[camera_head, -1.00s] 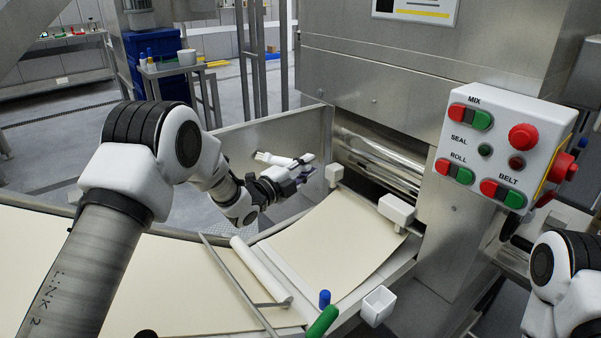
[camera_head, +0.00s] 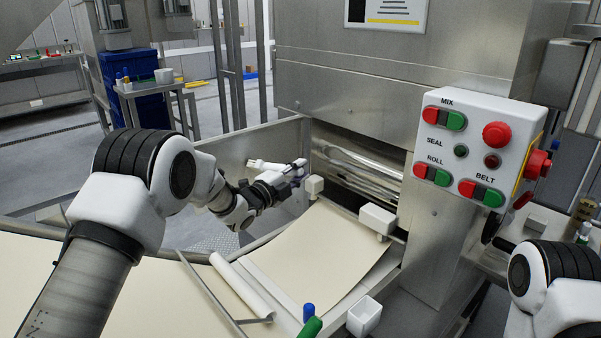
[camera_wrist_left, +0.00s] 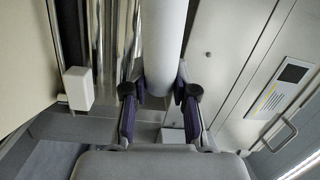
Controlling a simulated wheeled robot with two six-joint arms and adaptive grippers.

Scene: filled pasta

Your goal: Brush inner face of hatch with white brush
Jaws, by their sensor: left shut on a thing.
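My left gripper (camera_head: 288,178) is shut on the white brush (camera_head: 268,166). The brush lies roughly level, in front of the grey metal hatch (camera_head: 240,143). The hatch is a panel standing open beside the rollers. In the left wrist view the gripper (camera_wrist_left: 160,92) clasps a thick white cylinder, the brush (camera_wrist_left: 164,45), between its two fingers. I cannot tell whether the bristles touch the hatch face. My right arm shows at the lower right, but its gripper is outside the frames.
Shiny rollers (camera_head: 360,170) sit right of the hatch. White blocks (camera_head: 377,219) stand beside a pale dough sheet (camera_head: 315,250). A control box (camera_head: 478,150) with red and green buttons is at right. A white cup (camera_head: 364,316) is at the front.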

